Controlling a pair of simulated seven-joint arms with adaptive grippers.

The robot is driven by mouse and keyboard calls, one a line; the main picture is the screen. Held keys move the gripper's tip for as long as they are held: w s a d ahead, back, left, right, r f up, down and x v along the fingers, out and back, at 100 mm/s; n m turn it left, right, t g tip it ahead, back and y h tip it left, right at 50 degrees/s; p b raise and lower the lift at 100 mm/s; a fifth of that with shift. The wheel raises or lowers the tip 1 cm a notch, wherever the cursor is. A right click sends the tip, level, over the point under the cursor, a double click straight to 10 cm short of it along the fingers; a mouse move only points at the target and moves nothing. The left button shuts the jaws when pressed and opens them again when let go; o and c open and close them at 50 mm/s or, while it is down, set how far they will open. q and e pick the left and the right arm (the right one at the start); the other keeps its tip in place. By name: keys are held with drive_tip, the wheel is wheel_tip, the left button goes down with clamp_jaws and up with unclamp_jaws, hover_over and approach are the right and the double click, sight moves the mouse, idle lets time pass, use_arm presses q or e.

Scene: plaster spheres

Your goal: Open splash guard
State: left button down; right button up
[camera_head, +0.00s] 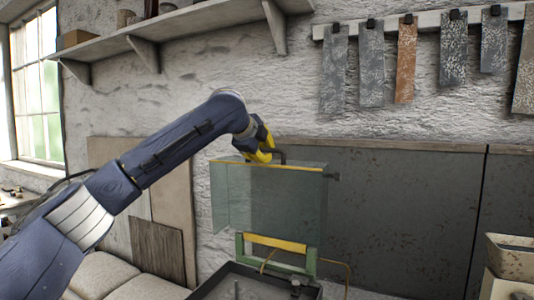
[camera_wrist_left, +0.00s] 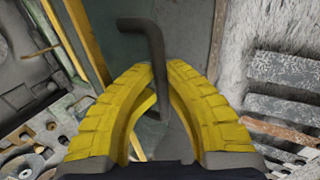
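The splash guard (camera_head: 270,200) is a clear greenish panel box with a yellow strip along its top edge, standing above a green frame in the head view. Its handle, a dark bent rod (camera_head: 282,154), is at the top edge, and it shows large in the left wrist view (camera_wrist_left: 155,45). My left gripper (camera_head: 268,155) has yellow fingers and is at that top edge. In the left wrist view its fingertips (camera_wrist_left: 162,72) close on both sides of the rod. Part of the rod is hidden between the fingers. My right gripper is in neither view.
A dark tray (camera_head: 215,290) lies below the guard. A dark wall panel (camera_head: 405,205) stands behind to the right. A shelf (camera_head: 190,25) and a rack of hanging strips (camera_head: 405,60) are higher on the wall. A pale box (camera_head: 512,262) is at the lower right.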

use_arm(q)
drive_tip(key=shift+a+r, duration=0.1)
drive_tip(key=shift+r, duration=0.25)
drive_tip(key=c, duration=1.5)
unclamp_jaws()
drive_tip(key=shift+s+f, duration=0.1)
drive_tip(key=shift+s, duration=0.05)
drive_tip(key=shift+o, duration=0.2)
drive_tip(key=shift+f, duration=0.3)
drive_tip(key=v, duration=1.2)
drive_tip(key=shift+r, duration=0.2)
